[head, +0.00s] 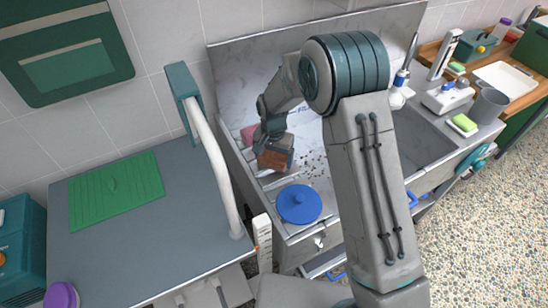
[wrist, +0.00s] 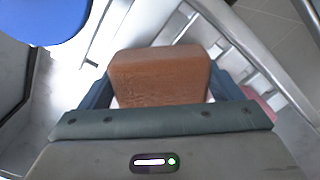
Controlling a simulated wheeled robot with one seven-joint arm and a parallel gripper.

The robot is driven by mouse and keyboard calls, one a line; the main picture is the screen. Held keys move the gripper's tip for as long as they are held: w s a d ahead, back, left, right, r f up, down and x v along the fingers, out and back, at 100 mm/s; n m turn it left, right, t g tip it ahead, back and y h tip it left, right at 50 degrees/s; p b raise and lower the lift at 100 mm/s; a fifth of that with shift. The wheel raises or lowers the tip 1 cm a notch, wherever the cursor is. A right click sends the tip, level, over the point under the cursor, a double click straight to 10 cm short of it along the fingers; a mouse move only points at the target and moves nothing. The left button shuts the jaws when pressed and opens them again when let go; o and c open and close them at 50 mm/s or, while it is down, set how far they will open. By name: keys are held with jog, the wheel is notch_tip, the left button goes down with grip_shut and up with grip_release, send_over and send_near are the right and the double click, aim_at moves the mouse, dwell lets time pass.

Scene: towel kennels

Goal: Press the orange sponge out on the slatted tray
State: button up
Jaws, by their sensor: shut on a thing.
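The orange sponge (head: 272,159) looks brownish orange. It also fills the middle of the wrist view (wrist: 158,76), held between the two blue-grey fingers. My gripper (head: 275,150) is shut on it. The slatted tray (head: 270,184) is in the left part of the steel sink unit, and its pale bars (wrist: 265,70) run behind the sponge in the wrist view. The sponge is over or on the slats; I cannot tell whether it touches them.
A round blue lid (head: 299,204) lies just in front of the sponge. A pink item (head: 249,134) is behind my gripper. Dark specks are scattered on the steel to the right. A white curved pipe (head: 215,165) stands at the left. The grey counter (head: 130,245) has a green mat (head: 115,190).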

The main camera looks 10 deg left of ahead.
aim_at(273, 156)
jog(key=shift+f+b, duration=0.45)
jog(key=shift+f, duration=0.15)
dwell(1.2)
jog(key=shift+r, duration=0.1)
jog(key=shift+r+p, duration=1.65)
jog(key=shift+r, duration=1.8)
